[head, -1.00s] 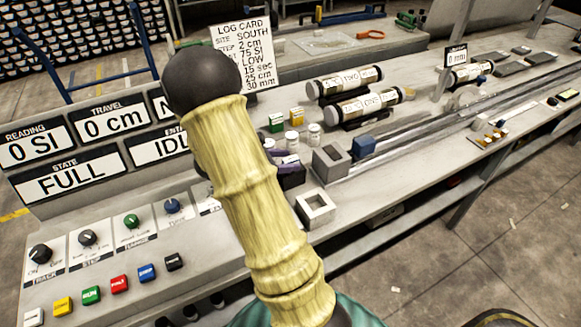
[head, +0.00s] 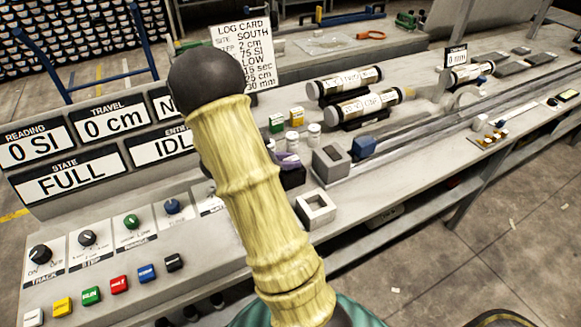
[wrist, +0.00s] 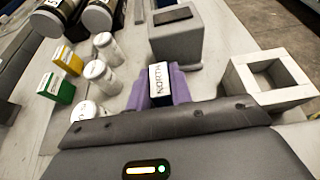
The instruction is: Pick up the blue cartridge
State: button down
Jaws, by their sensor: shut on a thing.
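A small block with a white NORTH label (wrist: 158,78) and dark blue edges sits between the purple fingers of my gripper (wrist: 160,88) in the wrist view. I take it as the blue cartridge. My gripper is shut on it, with a purple finger on each side. In the head view only a purple part of my gripper (head: 288,160) shows beside my arm, above a dark block. The cartridge is hidden there, and I cannot tell whether it is clear of the bench.
A grey block with a dark slot (wrist: 174,36) stands just beyond, and an open square white frame (wrist: 266,82) is to the right. White jars (wrist: 98,74) and green (wrist: 56,88) and yellow boxes (wrist: 68,60) stand left. A blue block (head: 364,147) sits by the rails.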

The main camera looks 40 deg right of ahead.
notch_tip(320, 180, up, 10)
jog(key=shift+r+p, duration=0.1)
jog(key=shift+p, duration=0.6)
jog(key=shift+a, duration=0.1)
dwell(0.4)
